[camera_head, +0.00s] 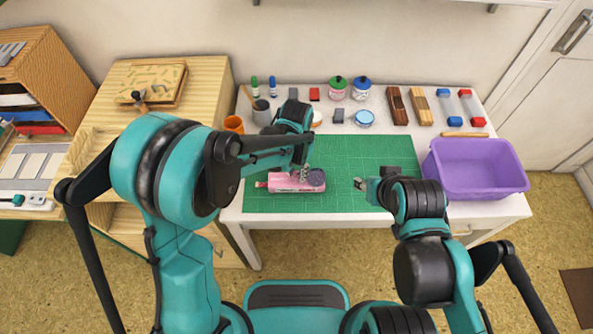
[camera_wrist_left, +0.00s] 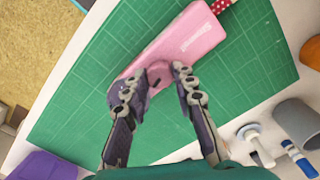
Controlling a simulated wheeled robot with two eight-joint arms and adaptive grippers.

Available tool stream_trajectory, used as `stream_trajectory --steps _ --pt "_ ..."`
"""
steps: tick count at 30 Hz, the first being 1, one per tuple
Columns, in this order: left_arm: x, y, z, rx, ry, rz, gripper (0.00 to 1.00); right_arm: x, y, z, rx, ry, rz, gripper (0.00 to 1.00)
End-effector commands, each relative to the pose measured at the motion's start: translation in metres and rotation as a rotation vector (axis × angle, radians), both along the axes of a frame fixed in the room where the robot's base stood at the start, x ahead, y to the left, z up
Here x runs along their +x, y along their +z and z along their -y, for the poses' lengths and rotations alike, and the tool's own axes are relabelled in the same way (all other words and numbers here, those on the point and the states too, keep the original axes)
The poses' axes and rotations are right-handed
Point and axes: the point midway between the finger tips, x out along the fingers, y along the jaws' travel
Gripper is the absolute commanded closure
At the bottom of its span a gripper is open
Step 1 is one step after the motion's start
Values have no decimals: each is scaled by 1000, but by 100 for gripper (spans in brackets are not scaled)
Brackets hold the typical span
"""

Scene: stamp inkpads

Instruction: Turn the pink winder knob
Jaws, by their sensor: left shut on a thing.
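The pink winder (camera_head: 285,185) lies on the green cutting mat (camera_head: 345,152), near its front left part. In the left wrist view its long pink body (camera_wrist_left: 188,38) runs up to the right. The round pink winder knob (camera_wrist_left: 160,71) shows between the fingertips of my left gripper (camera_wrist_left: 157,78), which is shut on it. In the head view my left gripper (camera_head: 303,172) is over the winder and hides the knob. My right gripper (camera_head: 362,184) hangs over the mat, to the right of the winder and apart from it; its finger gap is too small to tell.
A purple bin (camera_head: 477,170) stands at the table's right. A dark cup (camera_head: 261,112) and an orange cup (camera_head: 233,124) stand left of the mat. The mat's middle is mostly clear.

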Motion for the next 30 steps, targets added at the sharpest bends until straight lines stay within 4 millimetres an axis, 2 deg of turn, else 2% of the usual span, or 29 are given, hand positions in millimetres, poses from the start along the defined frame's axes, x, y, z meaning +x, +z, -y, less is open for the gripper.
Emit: stream_trajectory --steps 1,3,14,17,27,30 --pt "0 0 0 0 0 0 69 0 0 0 0 0 0 60" --pt "0 0 0 0 0 0 53 0 0 0 0 0 0 60" --pt "0 4 0 0 -1 0 53 0 0 0 0 0 0 60" --pt "0 16 0 0 -1 0 53 0 0 0 0 0 0 60" --pt "0 88 0 0 -1 0 53 0 0 0 0 0 0 60" --pt "0 104 0 0 -1 0 53 0 0 0 0 0 0 60"
